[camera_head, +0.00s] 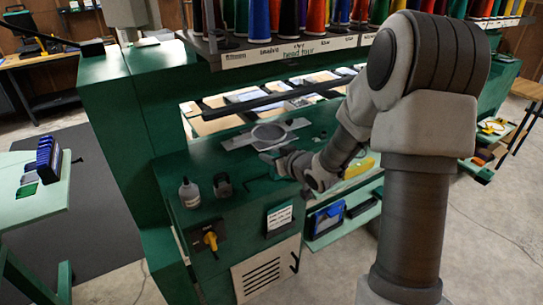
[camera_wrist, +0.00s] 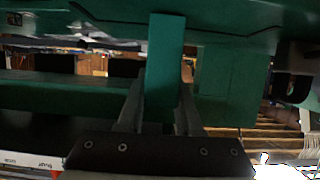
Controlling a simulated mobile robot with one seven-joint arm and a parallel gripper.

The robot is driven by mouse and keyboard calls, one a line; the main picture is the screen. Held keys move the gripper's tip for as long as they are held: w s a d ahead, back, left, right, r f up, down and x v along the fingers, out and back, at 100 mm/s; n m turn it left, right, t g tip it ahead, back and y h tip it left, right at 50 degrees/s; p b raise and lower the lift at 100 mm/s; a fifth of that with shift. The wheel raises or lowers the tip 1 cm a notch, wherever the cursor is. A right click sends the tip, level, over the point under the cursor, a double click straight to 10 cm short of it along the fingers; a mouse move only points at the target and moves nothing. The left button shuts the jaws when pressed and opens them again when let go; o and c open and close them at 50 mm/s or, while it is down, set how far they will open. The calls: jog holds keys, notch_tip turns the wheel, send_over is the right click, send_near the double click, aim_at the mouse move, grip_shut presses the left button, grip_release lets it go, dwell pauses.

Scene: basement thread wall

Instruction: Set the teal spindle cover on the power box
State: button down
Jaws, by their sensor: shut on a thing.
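My gripper (camera_wrist: 160,115) is shut on a flat teal piece, the teal spindle cover (camera_wrist: 165,65), which stands up between the two fingers in the wrist view. In the head view my gripper (camera_head: 280,164) is over the green machine top, just in front of a round grey hoop plate. The cover is small and dark there, and I cannot tell its gap to the surface. The green box with a yellow rotary switch (camera_head: 210,238), at the machine's front left, looks like the power box. Its top holds a small bottle (camera_head: 189,193) and a dark clip-like object (camera_head: 222,185).
The grey hoop plate (camera_head: 268,134) lies behind my gripper. A rack of thread cones (camera_head: 317,14) overhangs the back. A shelf (camera_head: 340,226) with a blue box is lower right. A pale green table (camera_head: 30,195) is at left.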

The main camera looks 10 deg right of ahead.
jog(key=shift+f, duration=0.25)
jog(key=c, duration=0.6)
grip_release()
jog(key=shift+r, duration=0.1)
jog(key=shift+r, duration=0.3)
jog(key=v, duration=1.2)
jog(key=shift+p, duration=0.35)
